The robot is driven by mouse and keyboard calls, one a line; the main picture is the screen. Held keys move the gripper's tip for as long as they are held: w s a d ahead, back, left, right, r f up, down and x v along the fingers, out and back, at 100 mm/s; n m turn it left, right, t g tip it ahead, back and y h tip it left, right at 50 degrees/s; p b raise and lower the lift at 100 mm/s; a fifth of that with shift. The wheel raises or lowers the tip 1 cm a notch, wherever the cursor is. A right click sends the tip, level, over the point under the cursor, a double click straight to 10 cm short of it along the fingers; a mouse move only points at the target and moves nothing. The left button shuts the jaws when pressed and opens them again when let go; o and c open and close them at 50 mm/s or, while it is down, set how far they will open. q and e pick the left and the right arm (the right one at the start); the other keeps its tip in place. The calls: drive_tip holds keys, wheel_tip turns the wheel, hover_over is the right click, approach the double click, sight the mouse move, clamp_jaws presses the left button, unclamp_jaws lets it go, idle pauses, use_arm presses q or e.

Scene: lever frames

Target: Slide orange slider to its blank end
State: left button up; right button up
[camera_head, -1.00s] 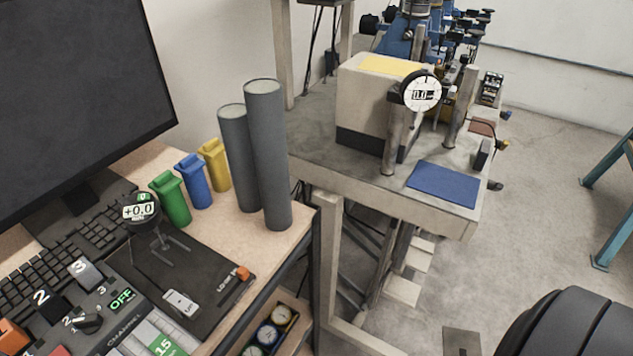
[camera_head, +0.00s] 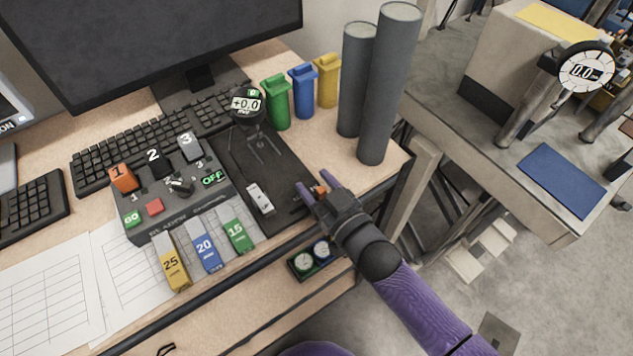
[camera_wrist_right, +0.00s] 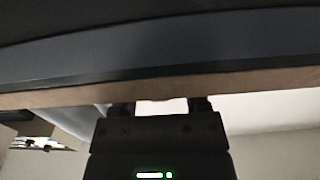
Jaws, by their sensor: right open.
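The small orange slider (camera_head: 319,189) is at the right end of the black panel (camera_head: 285,193) on the desk in the head view. It is partly hidden by my right gripper. My right gripper (camera_head: 313,182) reaches in from the lower right, open, with its two fingertips on either side of the slider. I cannot tell whether they touch it. The lettering by the slider is too small to read. My left gripper is not in view.
A white switch (camera_head: 260,198) and a dial on a stand (camera_head: 247,104) share the panel. Several numbered levers and colored blocks are left of it. Two tall grey cylinders (camera_head: 378,90) and small colored bins (camera_head: 304,92) stand behind. Gauges (camera_head: 312,256) sit below the desk edge.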

drive_tip(key=shift+w+a, duration=0.25)
drive_tip(key=shift+w, duration=0.05)
clamp_jaws()
idle(1.3)
